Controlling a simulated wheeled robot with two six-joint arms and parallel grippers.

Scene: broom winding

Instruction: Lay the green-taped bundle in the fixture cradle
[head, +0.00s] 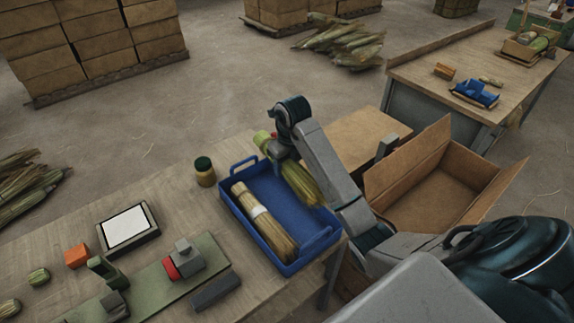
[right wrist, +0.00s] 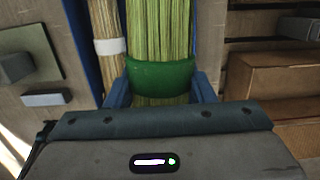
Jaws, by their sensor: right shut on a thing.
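The green-taped bundle (head: 303,184) is held by my right gripper (head: 279,153) over the right side of the blue tray. In the right wrist view the bundle (right wrist: 158,30) lies between the two blue fingers, with its green tape (right wrist: 160,78) at the jaws. The arm partly hides it in the head view. The fixture (head: 150,284) is a green plate with grey blocks and a red part, on the table left of the tray. It stands apart from the bundle. My left gripper is not in view.
The blue tray (head: 228,200) holds a white-taped bundle (head: 262,214). A jar (head: 204,172), a framed white pad (head: 125,226), an orange block (head: 77,256) and a dark grey block (head: 216,291) stand nearby. An open cardboard box (head: 440,190) is at the right.

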